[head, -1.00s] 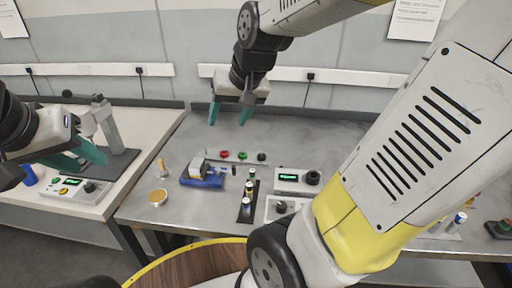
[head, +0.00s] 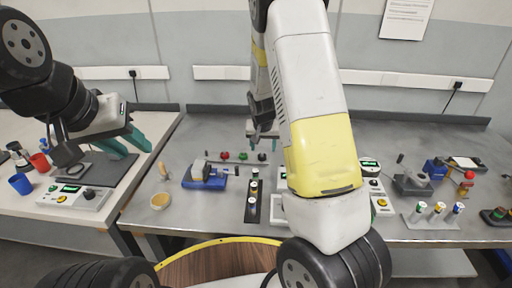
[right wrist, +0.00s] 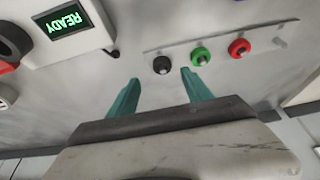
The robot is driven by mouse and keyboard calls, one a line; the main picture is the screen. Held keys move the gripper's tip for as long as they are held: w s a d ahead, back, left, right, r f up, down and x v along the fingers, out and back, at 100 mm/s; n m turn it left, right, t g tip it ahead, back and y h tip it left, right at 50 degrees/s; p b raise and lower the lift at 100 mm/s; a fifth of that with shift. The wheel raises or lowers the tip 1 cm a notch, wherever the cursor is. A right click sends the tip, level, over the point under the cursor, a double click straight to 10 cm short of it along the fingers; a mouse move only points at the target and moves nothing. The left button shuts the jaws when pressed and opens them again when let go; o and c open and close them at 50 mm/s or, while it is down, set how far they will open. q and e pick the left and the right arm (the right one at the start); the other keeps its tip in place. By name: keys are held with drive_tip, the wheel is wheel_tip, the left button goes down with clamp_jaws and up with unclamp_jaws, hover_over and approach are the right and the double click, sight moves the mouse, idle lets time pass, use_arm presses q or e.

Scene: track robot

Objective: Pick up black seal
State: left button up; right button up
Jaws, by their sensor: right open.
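The black seal (right wrist: 161,65) is a small round black ring in a row with a green seal (right wrist: 200,56) and a red seal (right wrist: 239,48) on a thin strip. In the head view the black seal (head: 262,157) is at the right end of the row. My right gripper (right wrist: 160,77) is open and empty, with the black seal showing between and just beyond its teal fingertips. In the head view my right gripper (head: 262,137) is partly hidden by my arm. My left gripper (head: 124,146) is open and empty above the left table.
A device with a READY screen (right wrist: 66,22) stands beside the row. More fixtures and vials stand at the right.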

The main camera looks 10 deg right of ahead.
sight(262, 154)
drive_tip(key=x, duration=0.6)
drive_tip(key=shift+a, duration=0.2)
drive_tip(key=shift+r, duration=0.1)
clamp_jaws()
